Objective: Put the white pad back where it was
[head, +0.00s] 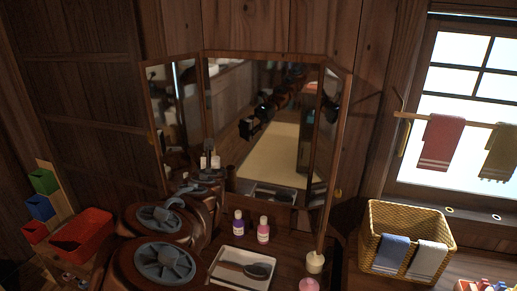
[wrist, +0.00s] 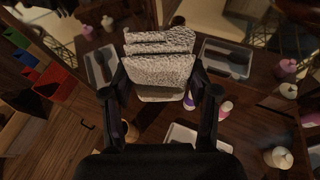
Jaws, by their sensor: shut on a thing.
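The white pad (wrist: 160,70) is a rough, fuzzy, greyish-white piece that seems folded or layered. It sits between the two dark fingers of my gripper (wrist: 156,84) in the wrist view. My gripper is shut on it, with the pad's upper part standing beyond the fingertips. In the head view my gripper (head: 207,176) is in front of the mirror (head: 265,120), above the wooden counter. Small white shapes show beside it there, but I cannot tell whether they are the pad or a reflection.
A white tray (head: 225,280) with a dark brush (head: 255,270), a purple bottle (head: 239,229) and a pink bottle (head: 263,230) are on the counter. A wicker basket (head: 378,222) with two cloths stands right. A red bin (head: 80,236) is left. Side mirrors repeat the tray.

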